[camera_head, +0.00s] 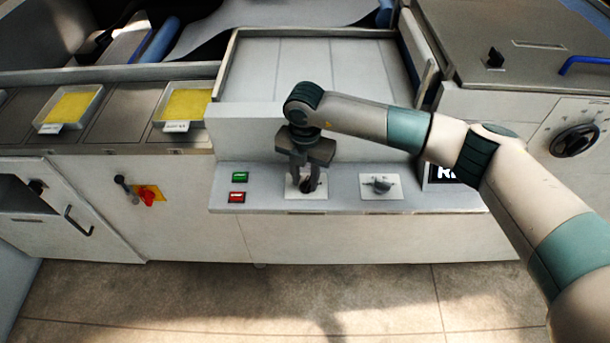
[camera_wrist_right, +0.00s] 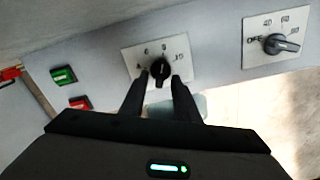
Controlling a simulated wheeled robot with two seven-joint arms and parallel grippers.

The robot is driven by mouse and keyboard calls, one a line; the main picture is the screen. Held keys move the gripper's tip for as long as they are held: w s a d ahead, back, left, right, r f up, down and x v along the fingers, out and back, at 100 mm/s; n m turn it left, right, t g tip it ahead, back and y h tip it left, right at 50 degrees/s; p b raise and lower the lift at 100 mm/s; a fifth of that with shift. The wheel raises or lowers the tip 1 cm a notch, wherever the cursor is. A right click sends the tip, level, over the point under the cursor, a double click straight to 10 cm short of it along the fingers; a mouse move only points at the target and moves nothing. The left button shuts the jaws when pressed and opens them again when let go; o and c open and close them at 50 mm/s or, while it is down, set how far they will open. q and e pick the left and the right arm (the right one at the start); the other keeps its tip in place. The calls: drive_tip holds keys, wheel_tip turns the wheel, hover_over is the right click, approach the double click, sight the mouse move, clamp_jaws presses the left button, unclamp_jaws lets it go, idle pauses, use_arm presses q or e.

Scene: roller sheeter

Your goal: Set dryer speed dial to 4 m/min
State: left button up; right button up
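A black dial knob (camera_wrist_right: 160,69) on a white plate with small marks, the first of which looks like a 4, sits on the grey sloped control panel (camera_head: 257,187). I take it as the dryer speed dial; its plate also shows in the head view (camera_head: 318,192). My right gripper (camera_head: 306,184) points down at this dial. In the wrist view its two fingers (camera_wrist_right: 161,80) stand on either side of the knob, with a slight gap seeming to show. The knob's pointer direction is hard to read. My left gripper is out of view.
A second dial (camera_head: 380,185) is to the right on its own plate. A green button (camera_head: 240,177) and a red button (camera_head: 237,197) are to the left. A display (camera_head: 446,174) is partly behind my right arm. A large black dial (camera_head: 575,140) is at the far right.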

drive_tip(key=shift+f, duration=0.25)
clamp_jaws()
